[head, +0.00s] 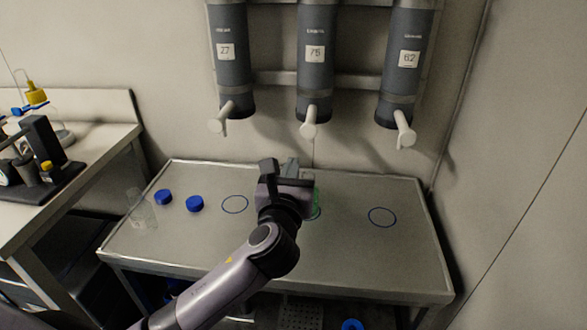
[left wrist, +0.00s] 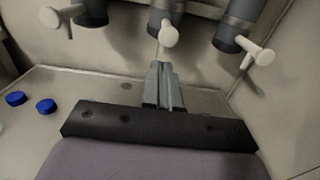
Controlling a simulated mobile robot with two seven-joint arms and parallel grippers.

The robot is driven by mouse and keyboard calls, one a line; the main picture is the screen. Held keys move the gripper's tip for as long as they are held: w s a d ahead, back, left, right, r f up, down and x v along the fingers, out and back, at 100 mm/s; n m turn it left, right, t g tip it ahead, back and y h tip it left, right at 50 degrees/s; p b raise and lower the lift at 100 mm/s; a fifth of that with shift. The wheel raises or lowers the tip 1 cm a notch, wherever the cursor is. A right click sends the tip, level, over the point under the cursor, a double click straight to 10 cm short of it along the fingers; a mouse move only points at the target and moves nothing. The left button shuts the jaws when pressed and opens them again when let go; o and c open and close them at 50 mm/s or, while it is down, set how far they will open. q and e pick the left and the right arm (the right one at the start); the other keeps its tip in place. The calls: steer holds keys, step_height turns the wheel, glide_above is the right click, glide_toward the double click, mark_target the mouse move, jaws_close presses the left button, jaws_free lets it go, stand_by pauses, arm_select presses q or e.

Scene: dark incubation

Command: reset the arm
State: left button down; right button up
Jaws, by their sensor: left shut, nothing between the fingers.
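My left arm reaches over the metal table (head: 340,262) from the lower left in the head view. Its left gripper (head: 291,165) is above the middle of the table, below the middle dispenser. In the left wrist view the fingers of the left gripper (left wrist: 161,70) are together with nothing between them. The gripper and wrist hide part of the tabletop, including most of a circle marked in green (head: 317,197). My right gripper is in neither view.
Two blue caps (head: 164,197) (head: 195,204) and a clear bottle (head: 141,210) are on the table's left. A side bench (head: 95,150) holds equipment. The table's right is clear.

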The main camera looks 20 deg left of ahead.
arm_select(q)
steer(key=shift+s, duration=0.15)
stand_by(0.5)
steer(key=s+d+f+n+g+h, duration=0.1)
steer(key=s+f+n+g+h, duration=0.1)
steer(key=s+f+n, duration=0.3)
steer(key=s+f+n+g+h, duration=0.15)
steer(key=f+n, duration=0.25)
steer(key=f, duration=0.4)
steer(key=s+d+f+n+g+h, duration=0.1)
steer(key=s+f+n, duration=0.25)
steer(key=f, duration=0.25)
steer(key=s+f+n+g+h, duration=0.1)
steer(key=s+f+n, duration=0.4)
steer(key=s+n, duration=0.2)
steer(key=s+a+f+n+g+h, duration=0.1)
steer(key=s+f+n, duration=0.4)
steer(key=s+n, duration=0.3)
steer(key=shift+a+f+n, duration=0.15)
steer(key=shift+a+n, duration=0.05)
steer(key=shift+n, duration=1.55)
steer(key=shift+g, duration=0.25)
stand_by(1.7)
